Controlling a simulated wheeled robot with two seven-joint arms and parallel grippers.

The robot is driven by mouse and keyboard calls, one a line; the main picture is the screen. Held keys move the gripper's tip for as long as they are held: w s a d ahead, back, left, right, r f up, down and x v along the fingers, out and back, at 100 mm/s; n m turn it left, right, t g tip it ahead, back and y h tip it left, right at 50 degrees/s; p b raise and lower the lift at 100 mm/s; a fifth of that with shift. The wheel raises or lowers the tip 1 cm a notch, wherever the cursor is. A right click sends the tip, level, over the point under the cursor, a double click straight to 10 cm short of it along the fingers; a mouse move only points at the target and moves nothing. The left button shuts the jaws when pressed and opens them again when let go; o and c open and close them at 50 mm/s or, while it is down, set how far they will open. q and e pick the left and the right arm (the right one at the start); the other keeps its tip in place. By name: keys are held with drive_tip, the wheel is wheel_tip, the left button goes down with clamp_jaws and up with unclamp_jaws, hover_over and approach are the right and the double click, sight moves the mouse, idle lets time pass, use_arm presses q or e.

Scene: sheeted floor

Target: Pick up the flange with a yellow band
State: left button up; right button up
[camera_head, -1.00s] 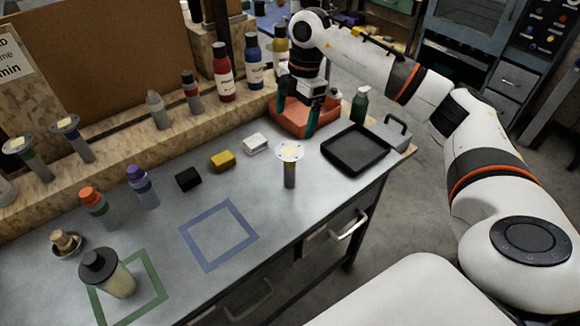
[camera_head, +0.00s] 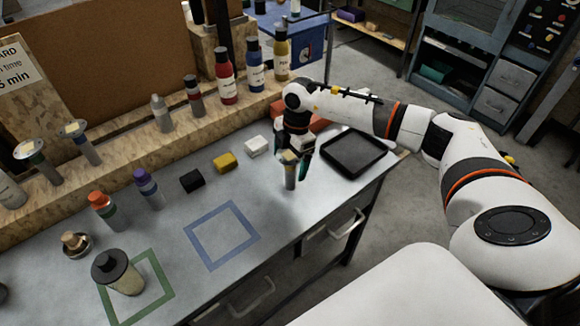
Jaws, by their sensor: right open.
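A grey flange (camera_head: 290,176) with a pale, yellowish top stands upright on the workbench, right of centre. My left gripper is not in view.
White (camera_head: 257,147), yellow (camera_head: 225,162) and black blocks (camera_head: 192,180) lie to the left. The bench inside the blue taped square (camera_head: 222,235) is clear.

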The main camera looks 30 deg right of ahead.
drive_tip(key=c, duration=1.2)
